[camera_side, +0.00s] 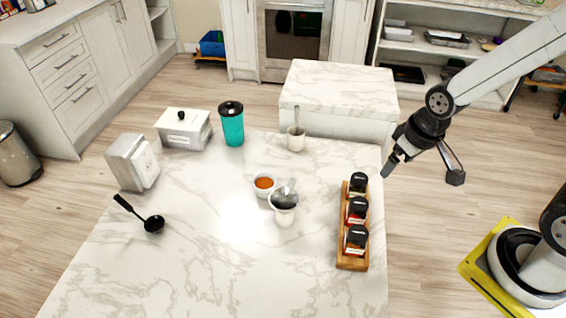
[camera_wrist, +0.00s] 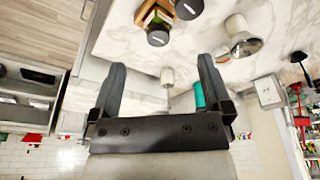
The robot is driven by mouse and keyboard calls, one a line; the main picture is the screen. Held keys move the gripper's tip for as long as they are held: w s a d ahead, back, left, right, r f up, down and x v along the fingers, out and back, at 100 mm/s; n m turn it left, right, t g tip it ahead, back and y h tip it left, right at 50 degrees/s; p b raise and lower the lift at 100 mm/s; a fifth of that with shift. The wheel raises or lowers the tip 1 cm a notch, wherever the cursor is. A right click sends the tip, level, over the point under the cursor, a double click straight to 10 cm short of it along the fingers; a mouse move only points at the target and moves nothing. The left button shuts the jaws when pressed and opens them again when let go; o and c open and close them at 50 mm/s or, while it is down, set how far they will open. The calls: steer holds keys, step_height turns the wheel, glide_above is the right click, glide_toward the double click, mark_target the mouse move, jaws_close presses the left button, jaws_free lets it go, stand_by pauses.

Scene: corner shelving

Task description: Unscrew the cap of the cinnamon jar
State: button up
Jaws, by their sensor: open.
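Three spice jars with black caps stand in a row in a wooden rack (camera_side: 352,264) near the right edge of the marble table: a far jar (camera_side: 358,182), a middle jar (camera_side: 357,207) and a near jar (camera_side: 356,240). The labels are too small to read, so I cannot tell which is cinnamon. My gripper (camera_side: 422,176) is open and empty, to the right of the rack and beyond the table edge, apart from the jars. In the wrist view, my gripper (camera_wrist: 161,64) shows both fingers spread, with dark caps (camera_wrist: 158,38) above them.
The front middle is clear.

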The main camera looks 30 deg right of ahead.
steer(key=m+g, duration=0.3)
steer(key=m, duration=1.5)
glide_above(359, 233)
step_height(359, 233, down, 5)
steer(key=shift+r, duration=0.1)
steer(key=shift+f, duration=3.95)
